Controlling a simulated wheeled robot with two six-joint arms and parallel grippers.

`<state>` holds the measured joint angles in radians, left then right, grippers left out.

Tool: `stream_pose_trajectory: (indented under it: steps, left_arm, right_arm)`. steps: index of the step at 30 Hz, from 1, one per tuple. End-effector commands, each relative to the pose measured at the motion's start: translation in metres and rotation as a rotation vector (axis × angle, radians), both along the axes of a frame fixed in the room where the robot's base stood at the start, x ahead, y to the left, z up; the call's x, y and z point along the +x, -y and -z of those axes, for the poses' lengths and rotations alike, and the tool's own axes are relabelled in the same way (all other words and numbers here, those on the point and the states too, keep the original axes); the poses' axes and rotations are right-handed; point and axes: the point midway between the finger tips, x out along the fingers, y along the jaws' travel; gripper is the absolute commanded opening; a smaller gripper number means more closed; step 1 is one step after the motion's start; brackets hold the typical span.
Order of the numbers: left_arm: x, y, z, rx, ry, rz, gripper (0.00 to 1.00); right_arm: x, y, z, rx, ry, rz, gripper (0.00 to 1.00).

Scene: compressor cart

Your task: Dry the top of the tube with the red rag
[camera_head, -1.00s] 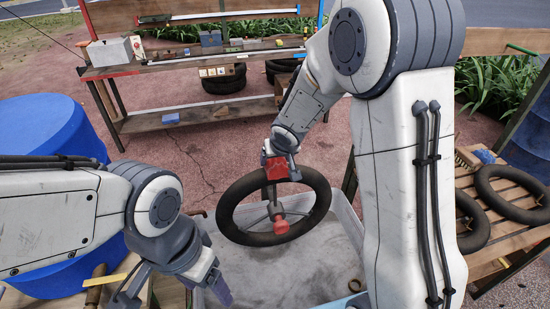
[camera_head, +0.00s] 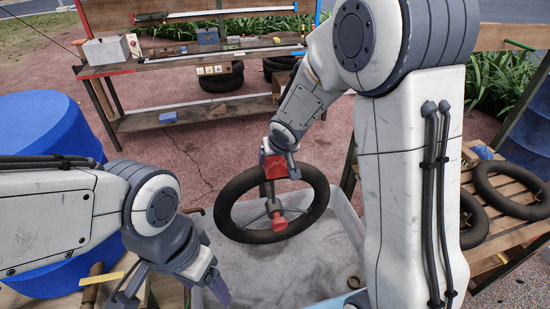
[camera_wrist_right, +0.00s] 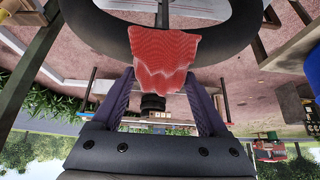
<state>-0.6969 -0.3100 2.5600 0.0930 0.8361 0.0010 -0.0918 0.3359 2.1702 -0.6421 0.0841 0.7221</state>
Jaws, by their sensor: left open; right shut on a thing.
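The black ring-shaped tube (camera_head: 229,228) stands upright over a grey bin (camera_head: 335,282). A rod with a red end (camera_head: 279,222) shows at its lower inner side. My right gripper (camera_head: 281,160) is shut on the red rag (camera_head: 272,171) at the top of the tube. The rag also shows between the fingers in the right wrist view (camera_wrist_right: 164,60), overlapping the dark tube (camera_wrist_right: 235,35); whether it presses on the tube is hard to tell. My left gripper (camera_head: 172,294) is open and empty at the lower left, beside the bin, with its fingers pointing down.
A blue barrel (camera_head: 45,130) stands at the left. Other black tubes (camera_head: 512,190) lie on a slatted wooden bench at the right. A workbench (camera_head: 190,62) with tools stands at the back. My right upper arm covers the bin's right side.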

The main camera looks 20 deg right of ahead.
Motion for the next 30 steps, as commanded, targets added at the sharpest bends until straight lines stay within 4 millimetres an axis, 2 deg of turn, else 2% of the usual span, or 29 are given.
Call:
stream_pose_trajectory:
  steps: [30]
  left_arm:
    - [0.000,0.000,-0.013,0.000,0.000,0.000,0.74]
  right_arm:
    - [0.028,0.000,0.000,-0.001,0.000,-0.001,0.32]
